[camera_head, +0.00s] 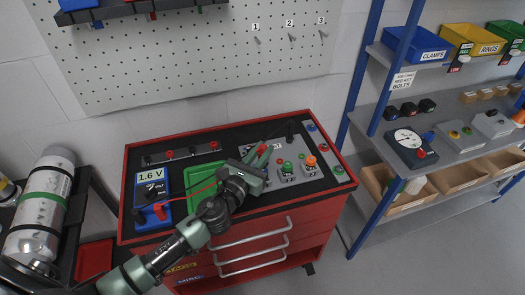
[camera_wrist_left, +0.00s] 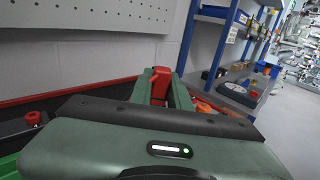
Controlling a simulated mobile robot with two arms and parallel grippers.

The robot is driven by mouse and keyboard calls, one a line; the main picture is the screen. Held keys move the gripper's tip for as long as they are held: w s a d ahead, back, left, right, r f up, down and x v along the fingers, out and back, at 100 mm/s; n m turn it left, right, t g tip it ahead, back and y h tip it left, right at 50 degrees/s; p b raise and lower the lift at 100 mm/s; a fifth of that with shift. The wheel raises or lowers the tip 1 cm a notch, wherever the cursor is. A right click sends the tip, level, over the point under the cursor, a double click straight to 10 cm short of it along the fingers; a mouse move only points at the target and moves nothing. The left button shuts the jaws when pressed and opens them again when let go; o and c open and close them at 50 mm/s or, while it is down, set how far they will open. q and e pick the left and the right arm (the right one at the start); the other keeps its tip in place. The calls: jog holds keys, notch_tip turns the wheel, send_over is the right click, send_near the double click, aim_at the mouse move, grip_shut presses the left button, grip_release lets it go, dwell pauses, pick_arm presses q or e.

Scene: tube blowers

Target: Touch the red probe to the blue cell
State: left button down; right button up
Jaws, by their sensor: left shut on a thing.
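My left gripper (camera_head: 262,153) reaches over the right half of the red cart's top. It is shut on the red probe, whose red body (camera_wrist_left: 160,84) shows between the green fingers in the left wrist view. A red lead runs from the blue meter (camera_head: 151,193), which reads 1.6 V, toward this gripper. The probe tip is hidden. A small blue-topped round piece (camera_head: 311,128), possibly the blue cell, sits at the cart top's right back corner. It is right of the gripper and apart from it. My right gripper is not in view.
A red piece (camera_head: 323,148) and a green piece (camera_head: 338,170) line the cart's right edge. Green and orange knobs (camera_head: 310,161) stand near the gripper. A green tray (camera_head: 190,180) lies left of it. A pegboard (camera_head: 200,60) is behind; blue-framed shelves (camera_head: 370,100) stand right.

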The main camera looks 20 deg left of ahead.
pick_arm(q)
jog(key=shift+f+b, duration=0.3)
jog(key=shift+f, duration=0.05)
dwell(0.5)
jog(key=shift+f, duration=0.1)
dwell(1.6)
jog(key=shift+r+p, duration=2.6)
